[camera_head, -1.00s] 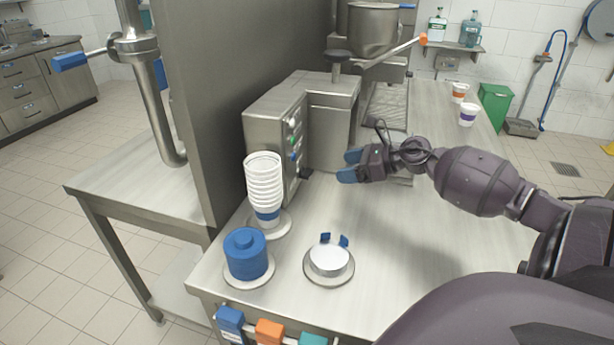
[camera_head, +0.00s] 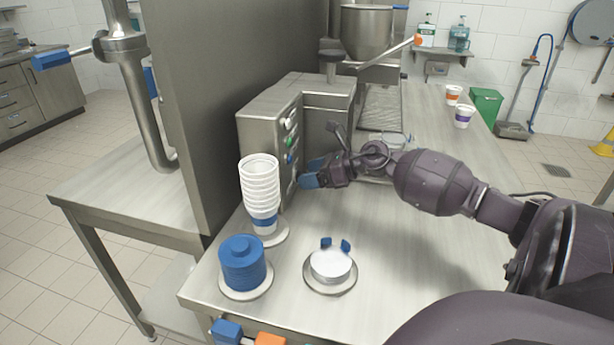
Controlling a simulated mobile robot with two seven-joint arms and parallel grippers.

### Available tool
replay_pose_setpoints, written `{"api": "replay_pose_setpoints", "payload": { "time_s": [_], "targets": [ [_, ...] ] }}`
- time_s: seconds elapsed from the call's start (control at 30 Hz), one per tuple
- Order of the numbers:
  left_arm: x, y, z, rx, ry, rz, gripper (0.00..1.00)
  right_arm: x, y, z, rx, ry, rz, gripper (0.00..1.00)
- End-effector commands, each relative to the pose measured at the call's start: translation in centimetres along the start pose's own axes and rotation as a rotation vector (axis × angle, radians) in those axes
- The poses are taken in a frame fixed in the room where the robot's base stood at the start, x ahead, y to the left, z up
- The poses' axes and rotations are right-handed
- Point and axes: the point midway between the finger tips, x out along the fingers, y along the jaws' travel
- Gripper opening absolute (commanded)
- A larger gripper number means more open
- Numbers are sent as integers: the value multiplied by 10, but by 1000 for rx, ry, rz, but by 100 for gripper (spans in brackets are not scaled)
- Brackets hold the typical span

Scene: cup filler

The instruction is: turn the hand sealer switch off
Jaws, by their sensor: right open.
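A steel control box (camera_head: 268,140) stands against the grey partition in the camera_head view. Its narrow panel (camera_head: 290,147) carries white, green and blue knobs or switches in a column. I cannot tell which is the hand sealer switch or how it is set. My right gripper (camera_head: 310,173) reaches in from the right. Its blue fingertips are open and empty, close to the lower part of the panel. They hide some of the panel there, and I cannot tell whether they touch it. My left gripper is not in view.
A stack of white cups (camera_head: 260,183), a blue lid stack (camera_head: 242,264) and a round steel device with blue tabs (camera_head: 331,264) stand at the front of the steel table. A hopper (camera_head: 367,32) and two cups (camera_head: 464,116) are farther back.

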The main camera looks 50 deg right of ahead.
Motion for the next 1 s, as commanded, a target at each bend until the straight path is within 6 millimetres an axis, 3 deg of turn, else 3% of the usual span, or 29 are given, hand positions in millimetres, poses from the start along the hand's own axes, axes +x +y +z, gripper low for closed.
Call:
{"api": "replay_pose_setpoints", "payload": {
  "time_s": [0.43,0.77,1.0],
  "targets": [
    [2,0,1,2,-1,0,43,9,0,0,-1,-1,-1,77],
    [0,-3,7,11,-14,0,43,8,0,0,-1,0,0,27],
    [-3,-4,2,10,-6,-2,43,8,2,2,-85,-2,-35,27]
  ]
}}
